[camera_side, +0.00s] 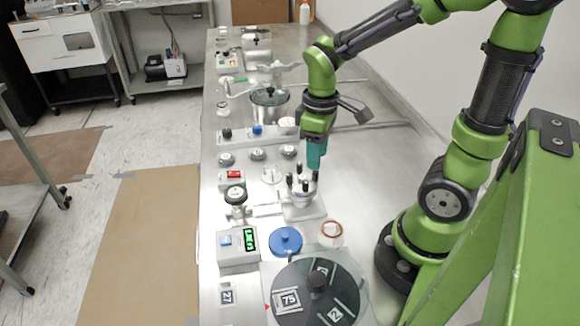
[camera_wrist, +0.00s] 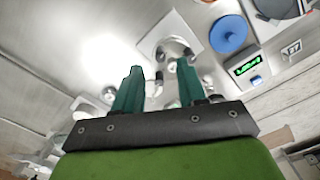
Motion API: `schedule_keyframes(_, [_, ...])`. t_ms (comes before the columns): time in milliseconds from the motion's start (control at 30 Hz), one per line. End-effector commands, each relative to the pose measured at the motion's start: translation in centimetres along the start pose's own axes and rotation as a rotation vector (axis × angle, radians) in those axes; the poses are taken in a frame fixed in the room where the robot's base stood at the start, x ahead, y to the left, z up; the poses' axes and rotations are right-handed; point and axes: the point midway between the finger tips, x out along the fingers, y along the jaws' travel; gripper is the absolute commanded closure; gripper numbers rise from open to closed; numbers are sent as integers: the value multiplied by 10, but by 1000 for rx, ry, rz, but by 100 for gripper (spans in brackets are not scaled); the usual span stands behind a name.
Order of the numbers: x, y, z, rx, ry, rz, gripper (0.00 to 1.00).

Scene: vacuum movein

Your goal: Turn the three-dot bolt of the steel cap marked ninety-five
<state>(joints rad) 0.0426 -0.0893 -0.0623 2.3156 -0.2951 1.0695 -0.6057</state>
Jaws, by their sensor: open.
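The steel cap (camera_side: 303,193) with several upright black bolts sits on a metal base plate in the middle of the bench. No ninety-five mark or dots on the bolts can be read at this size. In the wrist view the cap (camera_wrist: 174,50) shows beyond the fingertips, small and partly hidden by the right finger. My gripper (camera_side: 314,168) points down just above the cap, with teal fingers, a little to the right of its middle.
A blue lid (camera_side: 286,240) and a box with a green display (camera_side: 238,249) stand in front. A large dark disk (camera_side: 300,296) marked 75 and 2 lies nearest. A gauge (camera_side: 236,195) is left of the cap. Knobs and a glass-lidded pot (camera_side: 269,97) stand behind.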

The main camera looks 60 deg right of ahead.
Motion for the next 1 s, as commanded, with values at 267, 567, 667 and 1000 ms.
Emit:
schedule_keyframes(267, [-70, 0, -1, 0, 7, 2, 59])
schedule_keyframes(567, [-113, 0, 0, -1, 2, 1, 59])
schedule_keyframes(667, [-118, 0, 0, 0, 1, 0, 59])
schedule_keyframes(1000, [-118, -2, 0, -7, -2, -1, 59])
